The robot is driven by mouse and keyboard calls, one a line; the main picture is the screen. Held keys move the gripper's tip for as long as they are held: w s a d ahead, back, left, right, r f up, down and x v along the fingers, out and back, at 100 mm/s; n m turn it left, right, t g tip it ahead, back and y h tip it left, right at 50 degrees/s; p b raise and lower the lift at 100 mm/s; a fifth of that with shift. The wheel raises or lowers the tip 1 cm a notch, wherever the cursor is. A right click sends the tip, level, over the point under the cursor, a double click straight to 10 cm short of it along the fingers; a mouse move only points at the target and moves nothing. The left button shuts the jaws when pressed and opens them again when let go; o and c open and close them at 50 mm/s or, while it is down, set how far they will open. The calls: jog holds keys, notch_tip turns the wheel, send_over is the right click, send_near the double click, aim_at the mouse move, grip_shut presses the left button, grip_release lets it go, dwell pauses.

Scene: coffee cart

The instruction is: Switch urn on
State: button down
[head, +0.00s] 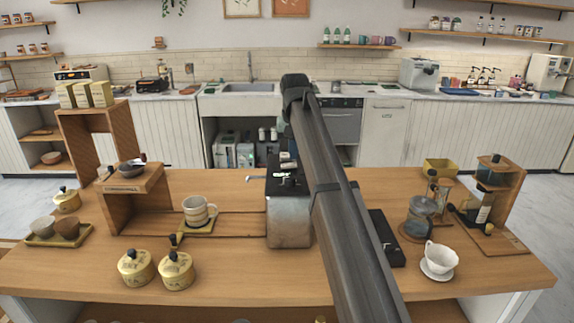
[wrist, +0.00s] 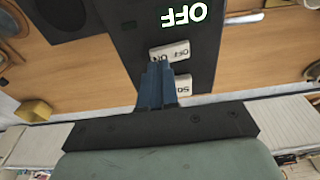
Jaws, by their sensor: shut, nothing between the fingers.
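In the wrist view the panel (wrist: 200,50) shows a lit OFF sign (wrist: 184,14), upside down. Below the sign is a pale rocker switch (wrist: 182,51) marked ON and OFF, its ON end beside my fingertips. A second pale switch (wrist: 183,87) is partly hidden by my fingers. My gripper (wrist: 158,68) is shut and empty, over the panel; contact is unclear.
A metal box (head: 288,222) with a black top stands left of my arm. A glass press (head: 421,212) and a white cup (head: 441,259) stand right of the panel. A striped mug (head: 197,211) and lidded pots (head: 136,267) are at left. The front middle counter is clear.

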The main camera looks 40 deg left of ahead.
aim_at(293, 164)
jog(key=shift+f, duration=0.8)
dwell(0.5)
jog(key=shift+r, duration=3.5)
